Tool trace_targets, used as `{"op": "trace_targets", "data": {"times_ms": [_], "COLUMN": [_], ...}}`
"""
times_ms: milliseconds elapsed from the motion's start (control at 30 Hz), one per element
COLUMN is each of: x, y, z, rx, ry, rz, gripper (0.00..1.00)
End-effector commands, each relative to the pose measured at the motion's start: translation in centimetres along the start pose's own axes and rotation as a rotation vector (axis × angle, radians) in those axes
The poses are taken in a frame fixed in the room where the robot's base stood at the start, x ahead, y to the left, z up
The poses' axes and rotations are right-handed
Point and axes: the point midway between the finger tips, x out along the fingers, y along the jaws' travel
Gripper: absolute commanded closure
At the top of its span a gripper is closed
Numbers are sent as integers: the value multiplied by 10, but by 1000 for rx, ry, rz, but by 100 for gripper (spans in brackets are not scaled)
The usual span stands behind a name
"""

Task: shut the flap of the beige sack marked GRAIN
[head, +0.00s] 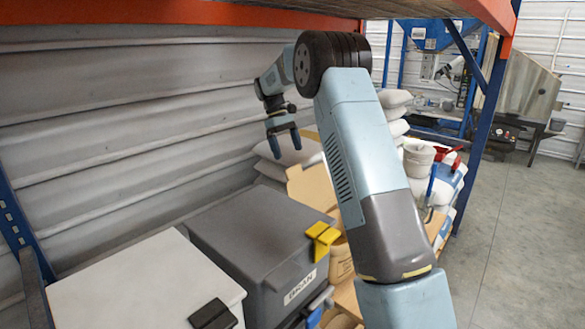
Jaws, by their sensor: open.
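A beige sack (341,262) stands just right of the grey bin, partly hidden by my arm. Dark print shows on its front, too small to read. A tan flap (312,187) stands raised behind the bin and looks like part of this sack; my arm hides where they join. My gripper (285,145) is open and empty, fingers pointing down, above and a little left of the flap and apart from it.
A grey lidded bin (255,235) with a yellow latch (322,238) and a white label stands in front. A white box (140,285) is at left. White sacks (290,150) lie behind. An orange shelf beam (200,12) runs overhead. A white bucket (418,160) stands at right.

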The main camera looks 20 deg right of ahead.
Motion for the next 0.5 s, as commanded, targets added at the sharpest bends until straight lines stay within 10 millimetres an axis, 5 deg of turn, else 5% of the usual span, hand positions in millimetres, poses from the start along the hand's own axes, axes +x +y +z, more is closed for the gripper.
{"op": "trace_targets", "data": {"times_ms": [233,500], "x": [43,69], "y": [0,0], "z": [1,1], "rx": [0,0], "ry": [-2,-1], "rz": [-1,0], "gripper": [0,0]}}
